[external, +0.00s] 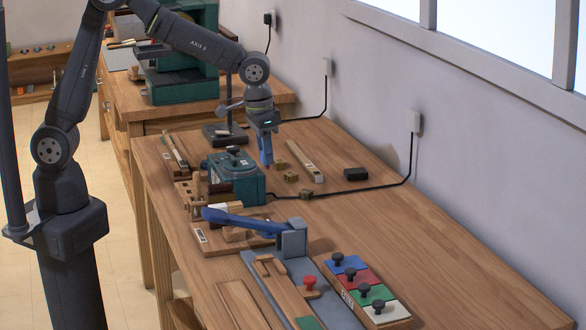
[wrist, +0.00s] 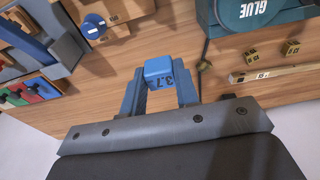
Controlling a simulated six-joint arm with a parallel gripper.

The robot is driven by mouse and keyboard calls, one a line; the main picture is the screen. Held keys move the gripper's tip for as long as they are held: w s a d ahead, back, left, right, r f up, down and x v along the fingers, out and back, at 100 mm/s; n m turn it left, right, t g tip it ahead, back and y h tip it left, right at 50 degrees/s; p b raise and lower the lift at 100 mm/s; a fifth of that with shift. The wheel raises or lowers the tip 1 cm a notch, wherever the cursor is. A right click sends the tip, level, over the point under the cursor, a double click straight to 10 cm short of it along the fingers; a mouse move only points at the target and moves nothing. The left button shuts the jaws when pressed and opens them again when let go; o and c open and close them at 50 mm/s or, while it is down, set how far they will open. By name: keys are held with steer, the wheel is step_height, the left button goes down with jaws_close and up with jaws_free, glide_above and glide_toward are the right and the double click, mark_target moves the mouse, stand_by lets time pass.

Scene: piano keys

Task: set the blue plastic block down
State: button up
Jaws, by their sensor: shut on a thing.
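The blue plastic block (wrist: 158,72), with dark markings on one side, sits between the two blue fingers of my gripper (wrist: 160,84) in the wrist view. The fingers are shut on it. In the external view my gripper (external: 266,160) points down just behind the teal glue pot, low over the workbench. The block cannot be made out apart from the blue fingers there. I cannot tell whether its underside touches the bench.
The teal glue pot (external: 236,178) stands close in front. Small brass cubes (external: 291,177) and a pale wooden stick (external: 305,161) lie to the right, with a black box (external: 356,174) beyond. A blue-levered press (external: 292,238) stands nearer. The bench's right side is clear.

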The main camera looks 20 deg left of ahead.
step_height(320, 180, down, 2)
steer(key=shift+w+f, duration=0.15)
glide_above(281, 199)
steer(key=f, duration=0.7)
steer(key=shift+s+a, duration=0.15)
steer(key=shift+s, duration=0.2)
steer(key=shift+f, duration=1.95)
steer(key=shift+f, duration=0.2)
steer(key=o, duration=0.9)
steer(key=shift+o, duration=0.2)
steer(key=shift+r, duration=0.1)
steer(key=r, duration=0.8)
steer(key=s+a+r, duration=0.1)
steer(key=r, duration=0.3)
